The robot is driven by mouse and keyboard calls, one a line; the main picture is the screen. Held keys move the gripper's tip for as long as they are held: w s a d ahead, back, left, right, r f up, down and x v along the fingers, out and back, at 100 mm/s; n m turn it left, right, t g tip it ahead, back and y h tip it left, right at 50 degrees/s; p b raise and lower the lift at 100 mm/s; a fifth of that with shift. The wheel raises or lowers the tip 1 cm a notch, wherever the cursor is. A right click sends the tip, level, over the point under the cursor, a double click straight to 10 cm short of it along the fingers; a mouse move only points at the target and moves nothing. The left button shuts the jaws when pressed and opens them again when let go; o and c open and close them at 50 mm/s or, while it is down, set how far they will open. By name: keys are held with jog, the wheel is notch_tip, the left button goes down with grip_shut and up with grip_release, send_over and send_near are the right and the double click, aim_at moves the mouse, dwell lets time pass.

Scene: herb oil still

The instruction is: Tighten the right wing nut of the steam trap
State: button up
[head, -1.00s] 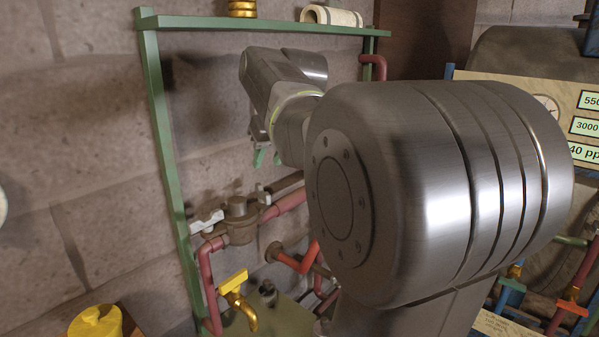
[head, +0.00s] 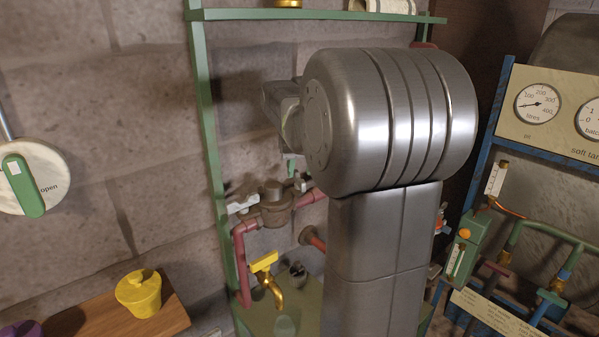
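The steam trap (head: 276,207) is a dull brown-grey body in the red pipe run, inside the green frame. Its left wing nut (head: 242,204) is pale and sticks out on the left side. The right wing nut (head: 301,184) is a small pale shape at the trap's upper right, partly hidden by my arm. My gripper (head: 291,169) is mostly hidden behind my arm. A green fingertip shows just above and to the left of the right wing nut. I cannot tell whether it touches the nut or whether the fingers are open.
A yellow-handled brass tap (head: 266,278) sits below the trap. The green frame's post (head: 209,130) stands left and its shelf (head: 320,16) runs above. A yellow lidded pot (head: 139,292) stands on a wooden board at lower left. Gauges and pipes fill the right.

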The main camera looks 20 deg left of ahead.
jog(key=shift+x, duration=1.35)
grip_shut()
jog(key=shift+m, duration=0.3)
jog(key=m+h, duration=0.1)
jog(key=m, duration=0.1)
jog(key=shift+a+m+t, duration=0.15)
jog(key=shift+m+t, duration=0.25)
jog(key=m+h, duration=0.1)
jog(key=m, duration=0.2)
jog(key=shift+a+m+h+b, duration=0.1)
jog(key=shift+m+h+b, duration=0.2)
jog(key=shift+b, duration=0.1)
jog(key=m+h, duration=0.1)
jog(key=m, duration=0.2)
jog(key=m+h, duration=0.1)
jog(key=m, duration=0.2)
jog(key=shift+a+r, duration=0.1)
jog(key=shift+m+g+h, duration=0.3)
jog(key=shift+m, duration=0.1)
